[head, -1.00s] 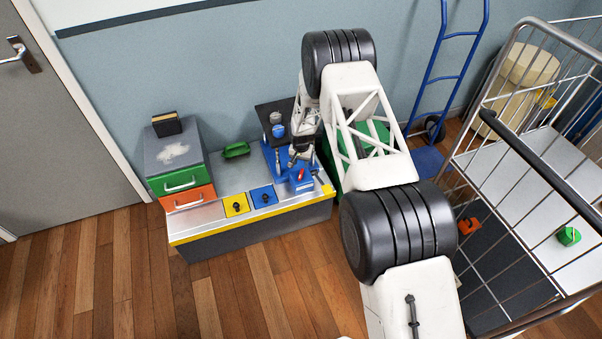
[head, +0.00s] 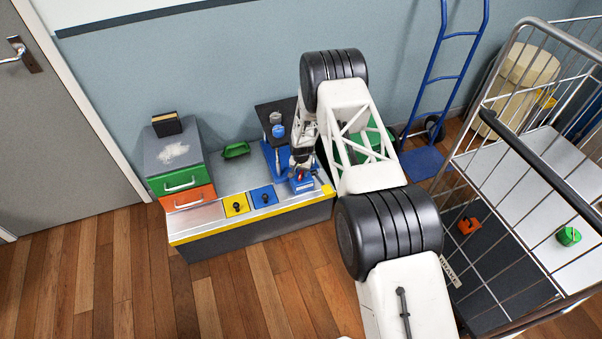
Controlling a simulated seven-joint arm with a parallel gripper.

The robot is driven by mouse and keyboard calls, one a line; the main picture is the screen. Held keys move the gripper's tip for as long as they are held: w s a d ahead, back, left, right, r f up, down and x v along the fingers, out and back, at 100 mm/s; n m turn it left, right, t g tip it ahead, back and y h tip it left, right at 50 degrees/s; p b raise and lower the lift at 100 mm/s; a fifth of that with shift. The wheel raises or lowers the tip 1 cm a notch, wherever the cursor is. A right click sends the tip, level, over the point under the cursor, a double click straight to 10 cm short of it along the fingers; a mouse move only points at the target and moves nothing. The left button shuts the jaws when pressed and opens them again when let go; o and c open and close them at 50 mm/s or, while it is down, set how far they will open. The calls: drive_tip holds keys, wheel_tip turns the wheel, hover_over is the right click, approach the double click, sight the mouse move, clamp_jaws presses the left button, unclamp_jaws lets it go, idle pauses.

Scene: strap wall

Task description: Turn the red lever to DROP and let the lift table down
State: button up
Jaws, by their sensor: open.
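The blue lift table (head: 272,156) stands at the right end of the metal-topped bench, with a dark plate (head: 266,112) at its back and a grey and blue part standing on it. At its front right is a blue block (head: 302,187) with the small red lever (head: 300,176). My gripper (head: 301,168) is open and points down right at the lever, partly covering it. I cannot tell whether the fingers touch the lever. The DROP marking is too small to read, and my arm hides the area right of the block.
Yellow (head: 236,204) and blue (head: 263,197) plates with black knobs lie on the bench (head: 205,217). A wire cage trolley (head: 540,170) and a blue hand truck (head: 426,162) stand right.

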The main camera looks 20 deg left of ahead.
drive_tip(key=shift+f, duration=0.55)
clamp_jaws()
